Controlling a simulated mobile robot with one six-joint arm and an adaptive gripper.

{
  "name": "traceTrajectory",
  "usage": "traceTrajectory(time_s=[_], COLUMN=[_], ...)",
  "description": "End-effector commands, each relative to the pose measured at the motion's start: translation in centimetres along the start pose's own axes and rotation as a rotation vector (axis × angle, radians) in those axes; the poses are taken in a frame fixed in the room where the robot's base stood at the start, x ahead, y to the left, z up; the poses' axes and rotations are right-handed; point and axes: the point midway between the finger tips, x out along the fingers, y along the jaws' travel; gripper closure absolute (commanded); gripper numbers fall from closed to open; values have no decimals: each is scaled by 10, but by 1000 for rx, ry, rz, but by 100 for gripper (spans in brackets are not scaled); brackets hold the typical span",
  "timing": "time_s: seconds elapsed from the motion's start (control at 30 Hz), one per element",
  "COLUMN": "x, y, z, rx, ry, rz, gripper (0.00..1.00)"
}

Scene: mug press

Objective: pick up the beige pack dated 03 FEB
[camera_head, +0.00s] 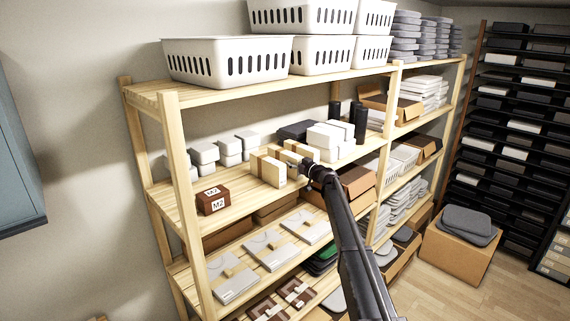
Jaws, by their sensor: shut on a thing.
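Beige packs stand close together on the middle shelf of the wooden rack. The left beige pack (268,169) shows its front and top. Another beige pack (297,149) is right behind and beside my gripper, partly covered by it. My gripper (305,166) is at the right side of this group, shut on a beige pack. The fingertips are small and dark here, and the date print on the packs is too small to read, so I cannot tell which one bears 03 FEB.
The shelf (183,202) has a brown M2 box (213,200) at left, white boxes (203,153) behind and white packs (331,138) to the right. White baskets (228,60) stand above; grey flat packs (236,286) lie below. Bare shelf lies between the M2 box and beige packs.

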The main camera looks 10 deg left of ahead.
Motion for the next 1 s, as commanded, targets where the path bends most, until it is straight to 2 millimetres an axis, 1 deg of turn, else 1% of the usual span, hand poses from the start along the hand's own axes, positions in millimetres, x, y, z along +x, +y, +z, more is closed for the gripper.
traceTrajectory(time_s=[0.37,0.57,0.77,1.0], x=[0,0,0,1], y=[0,-1,-1,-1], z=[-1,-6,-19,-41], rx=[1,1,1,1], ry=[1,1,1,1], rz=[-1,-1,-1,-1], gripper=[95,96,96,96])
